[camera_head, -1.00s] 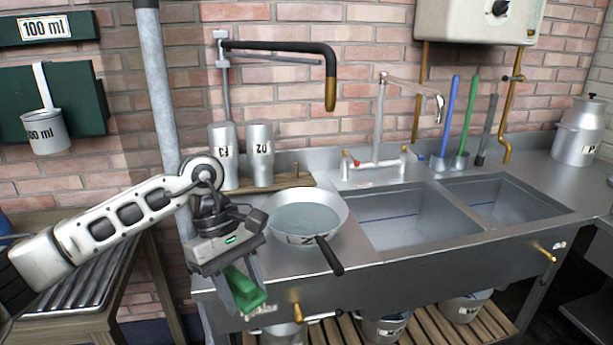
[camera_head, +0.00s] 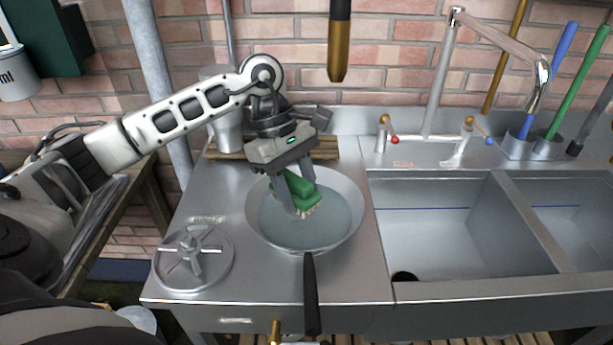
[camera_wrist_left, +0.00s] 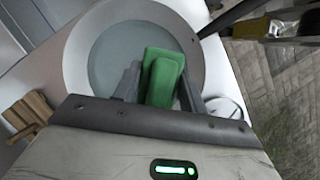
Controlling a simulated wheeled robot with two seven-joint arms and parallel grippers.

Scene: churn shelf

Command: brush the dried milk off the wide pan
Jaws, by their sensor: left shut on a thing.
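The wide pan (camera_head: 337,222) sits on the steel counter left of the sinks, its black handle (camera_head: 311,290) pointing toward the front edge. A greyish film covers its inside floor. My left gripper (camera_head: 298,198) is shut on a green brush (camera_head: 302,187) with pale bristles and holds it over the left part of the pan. The bristles look to be at the pan's floor, but I cannot tell whether they touch. In the left wrist view the green brush (camera_wrist_left: 163,78) lies between the fingers, with the pan (camera_wrist_left: 85,45) behind it. My right gripper is not in view.
A round steel disc with spokes (camera_head: 194,258) lies left of the pan. A wooden board (camera_head: 325,149) with metal cups is behind. A brass-tipped spout (camera_head: 339,50) hangs above the back. The sink basins (camera_head: 455,225) are to the right.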

